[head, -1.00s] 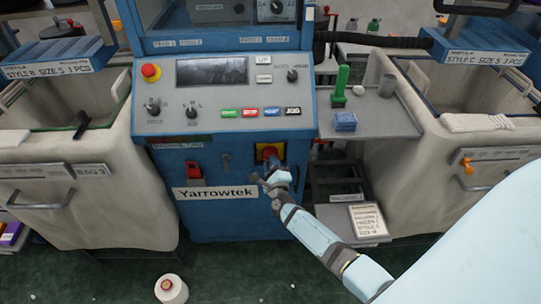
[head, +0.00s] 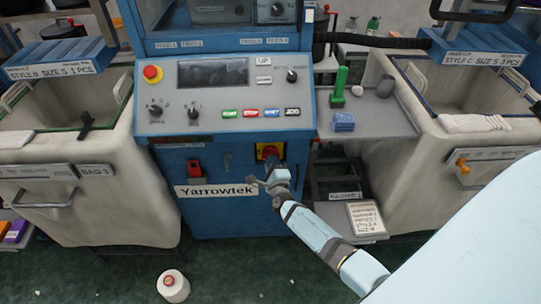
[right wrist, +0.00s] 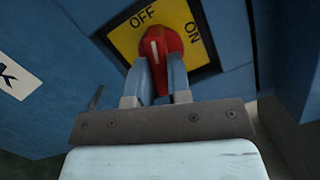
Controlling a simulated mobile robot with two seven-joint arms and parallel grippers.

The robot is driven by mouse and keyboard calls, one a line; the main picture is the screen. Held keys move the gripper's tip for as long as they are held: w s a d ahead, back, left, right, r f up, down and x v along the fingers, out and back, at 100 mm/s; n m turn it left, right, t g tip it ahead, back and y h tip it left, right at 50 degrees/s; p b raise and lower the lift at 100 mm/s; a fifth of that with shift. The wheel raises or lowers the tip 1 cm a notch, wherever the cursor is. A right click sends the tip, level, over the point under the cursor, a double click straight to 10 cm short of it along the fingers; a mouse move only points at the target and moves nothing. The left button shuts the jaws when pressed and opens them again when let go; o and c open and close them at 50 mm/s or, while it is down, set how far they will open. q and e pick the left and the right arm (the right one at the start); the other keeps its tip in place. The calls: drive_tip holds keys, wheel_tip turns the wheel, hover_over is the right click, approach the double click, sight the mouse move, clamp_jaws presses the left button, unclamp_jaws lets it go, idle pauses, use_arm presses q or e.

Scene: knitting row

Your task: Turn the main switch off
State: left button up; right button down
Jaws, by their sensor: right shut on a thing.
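The main switch (head: 269,151) is a red knob on a yellow plate, low on the blue front of the machine. In the right wrist view the red knob (right wrist: 154,44) sits on the yellow plate (right wrist: 125,44), marked OFF at the top and ON at the right. Its white line points up, close to the OFF mark. My right gripper (right wrist: 158,66) has its two fingers shut on the knob, one on each side. In the head view the right gripper (head: 270,170) covers the lower part of the switch. My left gripper is out of view.
Above is the control panel (head: 225,106) with a red stop button (head: 152,74). Fabric bins stand on both sides. A yarn cone (head: 172,286) stands on the floor at the front.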

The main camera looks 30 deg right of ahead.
drive_tip(key=n+p, duration=0.1)
drive_tip(key=a+n+y+p, duration=0.1)
drive_tip(key=n+p, duration=0.1)
drive_tip(key=shift+f+n+g, duration=0.15)
drive_tip(key=shift+n+g, duration=0.15)
idle(0.3)
drive_tip(key=c, duration=1.4)
unclamp_jaws()
drive_tip(key=shift+f, duration=0.1)
drive_tip(key=shift+o, duration=0.4)
drive_tip(key=shift+w, duration=0.1)
drive_tip(key=shift+d, duration=0.15)
drive_tip(key=shift+d, duration=0.15)
